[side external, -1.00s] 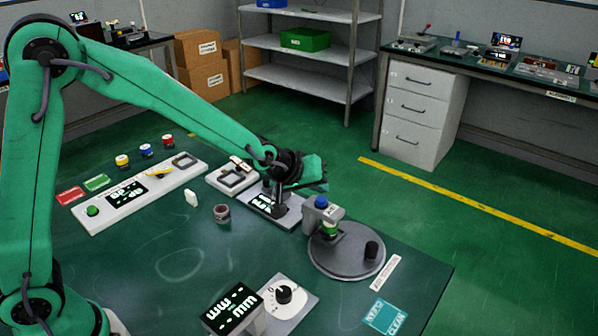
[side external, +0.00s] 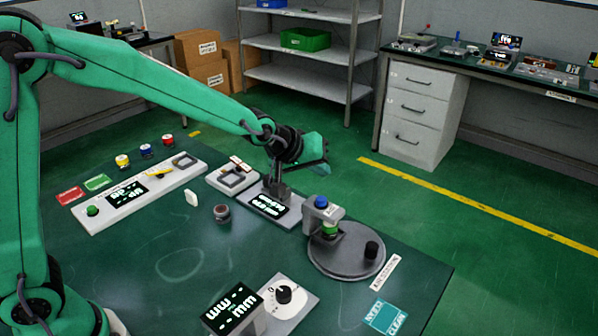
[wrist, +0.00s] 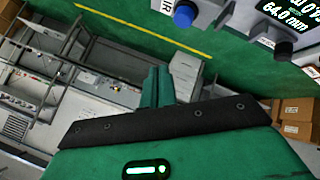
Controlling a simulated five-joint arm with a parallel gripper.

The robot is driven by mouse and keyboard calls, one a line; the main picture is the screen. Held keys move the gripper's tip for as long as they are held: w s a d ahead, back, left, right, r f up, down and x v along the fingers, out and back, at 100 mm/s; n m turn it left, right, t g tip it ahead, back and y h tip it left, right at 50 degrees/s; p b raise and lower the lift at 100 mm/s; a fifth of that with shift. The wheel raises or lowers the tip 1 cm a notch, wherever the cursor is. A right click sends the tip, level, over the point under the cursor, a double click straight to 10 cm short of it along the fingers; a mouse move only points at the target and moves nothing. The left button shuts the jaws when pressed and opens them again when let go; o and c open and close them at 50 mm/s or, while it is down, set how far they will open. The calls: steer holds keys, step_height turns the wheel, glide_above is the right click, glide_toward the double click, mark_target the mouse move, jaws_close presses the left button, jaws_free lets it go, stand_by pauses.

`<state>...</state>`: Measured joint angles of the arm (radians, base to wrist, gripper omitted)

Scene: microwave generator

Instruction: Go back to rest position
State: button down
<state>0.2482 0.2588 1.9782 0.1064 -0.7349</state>
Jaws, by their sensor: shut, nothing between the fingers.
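My green gripper (side external: 318,162) is shut and empty. In the side external view it hangs in the air at the end of the outstretched arm, above and to the right of a gauge with a dark post and a lit display (side external: 268,205). In the wrist view the closed fingers (wrist: 156,85) stand together over the dark bracket with nothing between them. A blue-topped device (side external: 321,203) over a round grey turntable (side external: 345,262) stands to the right of and below the gripper, apart from it.
On the green table are a long white panel (side external: 115,212), a small dark ring-shaped part (side external: 221,213), a white tab (side external: 191,198), a dial unit (side external: 295,313) and a black display box (side external: 232,306). Coloured cylinders (side external: 146,151) stand at the back. The table's front middle is largely clear.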

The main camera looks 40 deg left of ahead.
stand_by(0.5)
steer(key=s+a+r+m+g+y, duration=0.1)
steer(key=s+a+r, duration=0.25)
steer(key=s, duration=0.35)
steer(key=s+a+r+m, duration=0.2)
steer(key=s+a+r, duration=0.1)
steer(key=s+a, duration=0.25)
steer(key=s+a+m+g+y, duration=0.1)
steer(key=s+a, duration=0.3)
steer(key=s, duration=1.4)
steer(key=shift+a+m+g, duration=0.2)
steer(key=shift+m+g, duration=0.5)
steer(key=shift+m, duration=0.1)
